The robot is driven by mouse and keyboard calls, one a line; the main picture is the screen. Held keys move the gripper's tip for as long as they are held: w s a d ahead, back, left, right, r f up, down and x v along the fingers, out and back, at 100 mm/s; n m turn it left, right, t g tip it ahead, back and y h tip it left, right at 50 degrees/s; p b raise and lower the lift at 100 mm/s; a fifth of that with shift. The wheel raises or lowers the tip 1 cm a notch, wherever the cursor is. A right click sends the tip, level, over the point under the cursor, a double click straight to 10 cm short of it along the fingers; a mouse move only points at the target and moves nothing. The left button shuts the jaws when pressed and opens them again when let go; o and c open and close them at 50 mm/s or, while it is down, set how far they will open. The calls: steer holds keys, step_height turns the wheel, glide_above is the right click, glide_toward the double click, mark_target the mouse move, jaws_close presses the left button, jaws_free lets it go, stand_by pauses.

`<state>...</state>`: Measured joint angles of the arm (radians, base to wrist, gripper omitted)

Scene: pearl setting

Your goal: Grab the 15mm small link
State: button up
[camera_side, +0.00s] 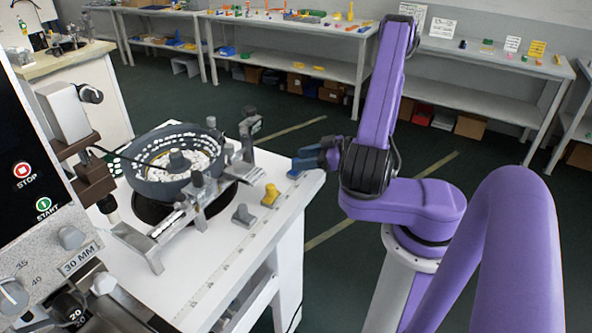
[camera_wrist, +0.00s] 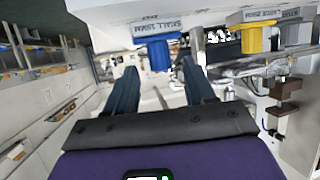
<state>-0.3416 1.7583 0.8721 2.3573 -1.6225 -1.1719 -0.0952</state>
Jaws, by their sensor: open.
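The small 15 mm link is a blue block (camera_wrist: 159,54) below a label reading "SMALL 15MM" in the wrist view. In the side view a small blue shape (camera_side: 294,174) at the table's right corner appears to be this link, partly hidden by my gripper. My gripper (camera_side: 303,161) is at that corner, close to the link. In the wrist view my gripper (camera_wrist: 160,70) has its two blue-grey fingers spread apart, with the link between and beyond their tips. The gap is empty. I cannot tell whether a finger touches the link.
A yellow link (camera_side: 270,195) and a grey link (camera_side: 243,214) stand in line along the white table (camera_side: 235,255). The yellow link (camera_wrist: 256,38) is right of the blue one in the wrist view. A round dark bowl machine (camera_side: 160,182) with metal rails stands behind them.

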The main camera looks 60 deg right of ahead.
steer(key=shift+x, duration=1.55)
jaws_close()
